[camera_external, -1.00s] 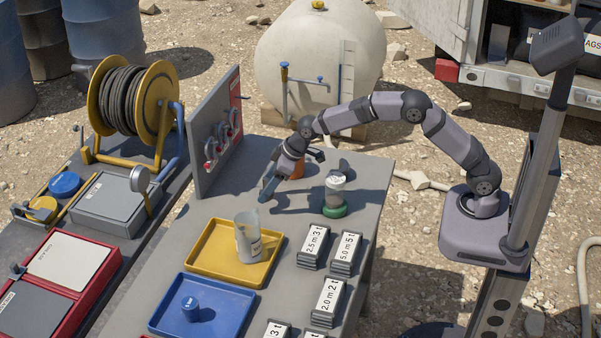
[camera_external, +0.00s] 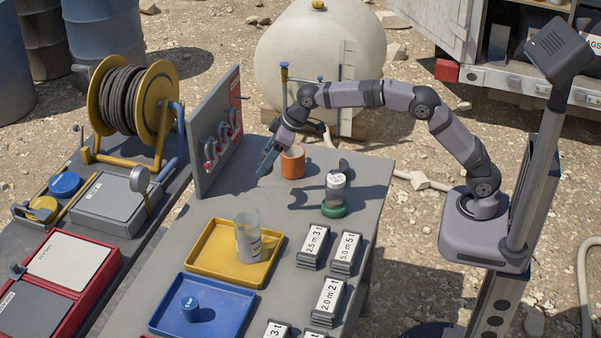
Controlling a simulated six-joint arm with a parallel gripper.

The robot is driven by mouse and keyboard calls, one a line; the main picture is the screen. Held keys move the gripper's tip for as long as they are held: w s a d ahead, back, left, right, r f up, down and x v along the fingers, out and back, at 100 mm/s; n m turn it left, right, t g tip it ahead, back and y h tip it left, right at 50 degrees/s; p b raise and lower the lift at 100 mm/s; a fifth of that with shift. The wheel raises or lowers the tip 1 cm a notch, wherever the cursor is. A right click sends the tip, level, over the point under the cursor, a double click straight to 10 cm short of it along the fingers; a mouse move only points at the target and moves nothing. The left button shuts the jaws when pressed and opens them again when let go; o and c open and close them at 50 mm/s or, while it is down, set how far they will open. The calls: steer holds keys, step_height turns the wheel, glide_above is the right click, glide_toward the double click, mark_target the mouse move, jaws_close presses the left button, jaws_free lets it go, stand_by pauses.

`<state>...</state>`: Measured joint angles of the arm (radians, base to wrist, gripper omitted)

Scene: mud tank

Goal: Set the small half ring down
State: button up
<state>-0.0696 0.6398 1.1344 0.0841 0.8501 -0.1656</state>
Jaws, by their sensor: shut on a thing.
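My gripper (camera_external: 266,166) points down and left over the grey table (camera_external: 370,185), in front of the upright grey panel and left of the orange cup. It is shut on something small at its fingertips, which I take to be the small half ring. The fingers hide most of it, so its shape and exact height above the table cannot be told. Several red and grey curved pieces (camera_external: 222,147) hang on the grey panel (camera_external: 202,125); they are too small to tell apart.
A yellow tray (camera_external: 205,262) holds a clear beaker (camera_external: 247,240). A blue tray (camera_external: 168,318) and labelled blocks (camera_external: 327,297) lie nearer. Bare table lies between gripper and yellow tray.

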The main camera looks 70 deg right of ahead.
step_height(320, 180, up, 7)
steer(key=s+a+n+b, duration=0.15)
steer(key=s+a, duration=0.35)
steer(key=a, duration=0.6)
steer(key=s+a+y+b, duration=0.15)
steer(key=s+a, duration=0.45)
steer(key=a, duration=0.6)
steer(key=s+a+n+b, duration=0.15)
steer(key=s+a, duration=0.35)
steer(key=a, duration=0.6)
steer(key=shift+m, duration=0.3)
step_height(320, 180, down, 17)
steer(key=shift+f+b, duration=0.15)
steer(key=shift+b, duration=0.4)
steer(key=shift+f, duration=0.1)
steer(key=shift+f, duration=1.75)
steer(key=shift+f, duration=0.15)
steer(key=o, duration=1.2)
steer(key=shift+f, duration=0.15)
steer(key=o, duration=0.3)
